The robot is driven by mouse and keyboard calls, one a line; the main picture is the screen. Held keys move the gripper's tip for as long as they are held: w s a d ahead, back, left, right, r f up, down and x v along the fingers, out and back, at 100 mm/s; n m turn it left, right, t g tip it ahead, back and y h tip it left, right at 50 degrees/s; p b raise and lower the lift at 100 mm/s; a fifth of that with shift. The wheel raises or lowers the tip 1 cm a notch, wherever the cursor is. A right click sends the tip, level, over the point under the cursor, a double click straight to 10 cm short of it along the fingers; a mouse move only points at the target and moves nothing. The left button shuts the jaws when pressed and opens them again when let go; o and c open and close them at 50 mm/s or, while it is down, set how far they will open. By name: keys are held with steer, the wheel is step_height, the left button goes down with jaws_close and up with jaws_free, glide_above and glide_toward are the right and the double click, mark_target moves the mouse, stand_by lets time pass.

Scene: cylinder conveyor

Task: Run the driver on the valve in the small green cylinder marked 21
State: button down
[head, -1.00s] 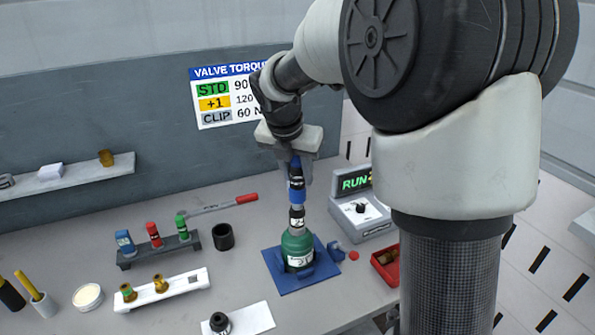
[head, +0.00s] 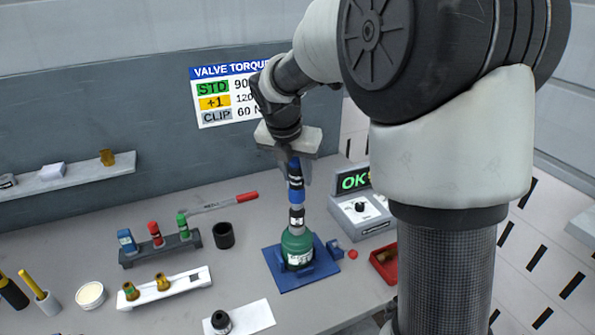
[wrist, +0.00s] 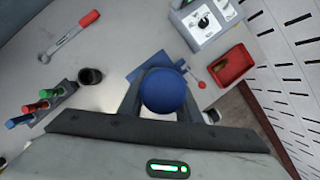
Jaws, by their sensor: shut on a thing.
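The small green cylinder (head: 297,247) marked 21 stands upright in a blue holder (head: 328,266) on the bench. A blue-topped driver (head: 296,180) stands on top of it, in line with its neck; the valve itself is hidden under the driver's lower end. My gripper (head: 294,165) is shut on the driver's upper part, above the cylinder. In the wrist view the driver's round blue top (wrist: 164,92) sits between the fingers. The control box (head: 361,212) to the right has a display (head: 355,182) that reads OK in green.
A red tray (head: 384,264) lies right of the holder. A dark rack with blue, red and green pieces (head: 160,250), a black cup (head: 223,235) and a red-handled wrench (head: 222,203) are left. A white rack (head: 168,290) and a white sheet with a black part (head: 250,317) are in front.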

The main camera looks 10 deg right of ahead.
step_height(320, 180, up, 2)
steer(key=shift+w+r+p, duration=0.1)
steer(key=shift+p, duration=0.5)
steer(key=shift+r, duration=1.95)
